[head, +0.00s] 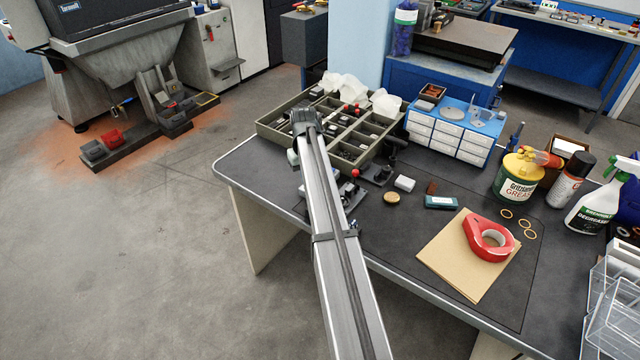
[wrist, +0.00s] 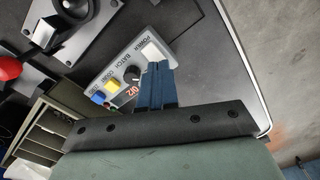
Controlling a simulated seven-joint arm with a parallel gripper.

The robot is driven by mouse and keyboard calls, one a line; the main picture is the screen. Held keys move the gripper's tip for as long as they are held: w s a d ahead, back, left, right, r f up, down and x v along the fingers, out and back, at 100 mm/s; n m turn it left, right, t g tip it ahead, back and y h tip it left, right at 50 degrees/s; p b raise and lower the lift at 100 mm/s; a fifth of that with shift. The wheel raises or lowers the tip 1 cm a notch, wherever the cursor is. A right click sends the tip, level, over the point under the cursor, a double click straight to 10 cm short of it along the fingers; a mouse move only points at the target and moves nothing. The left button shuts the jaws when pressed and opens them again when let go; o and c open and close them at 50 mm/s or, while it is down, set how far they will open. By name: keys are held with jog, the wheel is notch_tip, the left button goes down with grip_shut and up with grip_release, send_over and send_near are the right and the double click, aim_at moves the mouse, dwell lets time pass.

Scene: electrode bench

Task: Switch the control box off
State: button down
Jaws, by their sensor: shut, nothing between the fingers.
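The control box (wrist: 125,68) is a small light-grey box in the wrist view, lettered POWER and BATCH. It has a white switch (wrist: 151,50) at the POWER end, a black knob (wrist: 132,73), a yellow button (wrist: 112,85) and a blue button (wrist: 98,97). My gripper (wrist: 158,66) is shut and empty, its blue fingers together. The fingertips are right beside the white switch, over the box's edge; I cannot tell whether they touch it. The switch's position is not clear. In the head view my arm hides most of the box and the fingers.
A compartment tray (head: 268,128) stands at the bench's back left. A red-knobbed device (head: 376,174) is beside my arm; its red knob also shows in the wrist view (wrist: 8,68). A tape dispenser (head: 480,235), grease tin (head: 516,182) and spray bottle (head: 592,208) are at right.

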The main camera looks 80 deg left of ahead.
jog(key=shift+f, duration=0.65)
dwell(0.4)
jog(key=shift+r, duration=3.5)
